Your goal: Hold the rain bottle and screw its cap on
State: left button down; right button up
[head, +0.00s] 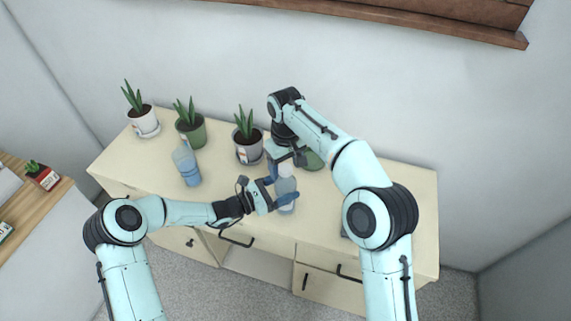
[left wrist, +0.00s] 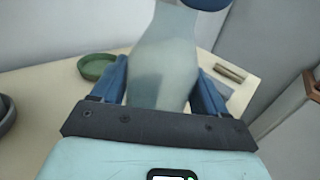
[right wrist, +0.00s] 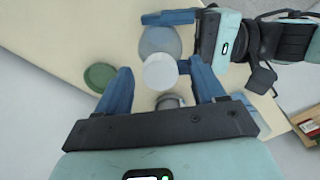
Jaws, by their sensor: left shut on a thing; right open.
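The rain bottle (head: 286,187) is a translucent blue-grey bottle standing upright near the front of the cabinet top. My left gripper (head: 274,195) is shut around its body. The left wrist view shows the bottle (left wrist: 165,65) between both fingers, with its top out of frame. My right gripper (head: 285,165) is above the bottle's top. In the right wrist view it is open, and a pale round disc (right wrist: 160,71), apparently the cap, lies between and beyond its fingers, overlapping the bottle's wider round body (right wrist: 159,41). I cannot tell whether the disc is seated on the neck.
A second bottle (head: 187,165) stands at left on the cabinet top (head: 120,165). Three potted plants line the back: white pot (head: 145,122), green pot (head: 191,132), grey pot (head: 248,148). A green dish (left wrist: 97,66) is behind the bottle.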

notch_tip(320, 180, up, 8)
jog(key=shift+f, duration=0.25)
pick_arm(q)
grip_release()
pick_arm(e)
jog(key=f, duration=0.1)
jog(key=s+f+b, duration=0.1)
jog(key=f, duration=0.1)
jog(key=f+b, duration=0.1)
jog(key=shift+s+f, duration=0.15)
jog(key=shift+s, duration=0.15)
pick_arm(q)
jog(key=v, duration=1.3)
jog(key=shift+a, duration=0.15)
jog(key=shift+s, duration=0.15)
